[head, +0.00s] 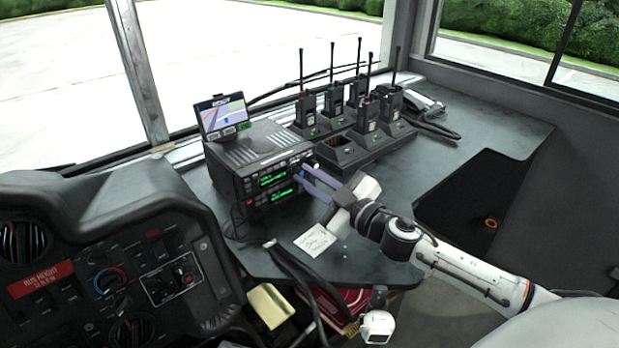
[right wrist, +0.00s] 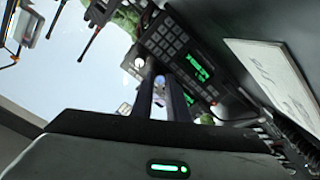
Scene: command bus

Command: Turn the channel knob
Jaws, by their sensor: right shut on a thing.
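The black two-tier radio unit (head: 262,170) with green-lit displays stands on the grey desk. In the right wrist view the radio (right wrist: 185,50) shows its keypad and green displays. My right gripper (head: 306,174) reaches in from the right, with its fingertips at the right end of the radio's front. Its fingers (right wrist: 166,82) are close together in the right wrist view, shut on the channel knob. The knob is mostly hidden by the fingers, and I cannot see which way it is turned.
Several handheld radios stand in a charger (head: 350,150) behind my right gripper. A small screen (head: 223,115) sits on top of the radio. A paper note (head: 314,239) lies on the desk in front. A dark dashboard (head: 100,260) is at left.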

